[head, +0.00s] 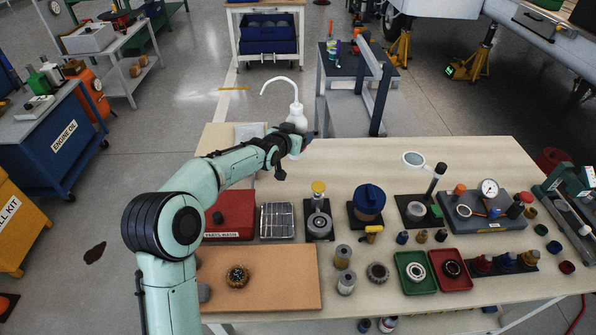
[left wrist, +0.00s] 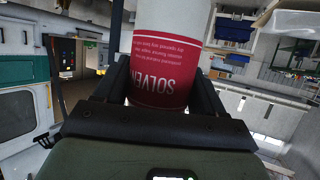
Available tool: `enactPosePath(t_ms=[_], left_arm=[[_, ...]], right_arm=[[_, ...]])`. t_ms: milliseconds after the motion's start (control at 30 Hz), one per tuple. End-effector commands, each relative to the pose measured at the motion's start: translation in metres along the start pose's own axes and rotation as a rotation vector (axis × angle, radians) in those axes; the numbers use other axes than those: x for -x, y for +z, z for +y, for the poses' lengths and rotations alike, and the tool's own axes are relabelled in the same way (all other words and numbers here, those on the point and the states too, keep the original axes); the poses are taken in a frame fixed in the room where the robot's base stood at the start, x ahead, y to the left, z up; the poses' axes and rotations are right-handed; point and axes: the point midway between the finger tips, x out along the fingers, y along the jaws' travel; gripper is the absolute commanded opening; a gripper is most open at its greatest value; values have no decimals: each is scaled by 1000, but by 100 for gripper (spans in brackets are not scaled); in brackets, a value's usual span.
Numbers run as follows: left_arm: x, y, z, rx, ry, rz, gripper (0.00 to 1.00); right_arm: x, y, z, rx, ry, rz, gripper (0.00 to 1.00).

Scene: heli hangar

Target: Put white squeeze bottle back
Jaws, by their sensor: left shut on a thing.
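The white squeeze bottle (head: 297,117) has a curved spout that bends over to the left. It looks upright in the head view, at the far left part of the wooden table (head: 430,152). My left gripper (head: 298,137) is shut on the bottle. In the left wrist view the bottle (left wrist: 172,45) fills the space between the two fingers, and its red label reads "SOLVEN", upside down. My right gripper is not in view.
A pale flat piece (head: 249,131) lies at the table's far left edge. A red parts-wash box (head: 232,215), a metal tray (head: 277,221), a blue-lidded pot (head: 369,201) and a gauge block (head: 485,210) stand nearer. The table's far middle strip is clear. A grey stand (head: 358,85) stands beyond.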

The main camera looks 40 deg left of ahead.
Motion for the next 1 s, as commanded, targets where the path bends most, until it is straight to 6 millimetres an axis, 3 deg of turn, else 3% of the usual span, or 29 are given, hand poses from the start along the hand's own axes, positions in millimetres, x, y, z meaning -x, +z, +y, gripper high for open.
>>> enactPosePath(t_ms=[100, 300, 567, 800, 1000], left_arm=[[-14, 33, 1, -1, 2, -1, 54], [-30, 70, 1, -1, 2, 3, 54], [-37, 87, 1, -1, 1, 4, 54], [-50, 119, 0, -1, 1, 2, 54], [-51, 120, 0, -2, 0, 6, 54]], right_arm=[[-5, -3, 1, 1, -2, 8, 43], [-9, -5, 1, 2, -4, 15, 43], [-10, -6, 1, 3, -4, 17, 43], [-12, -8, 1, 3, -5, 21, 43], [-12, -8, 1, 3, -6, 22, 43]])
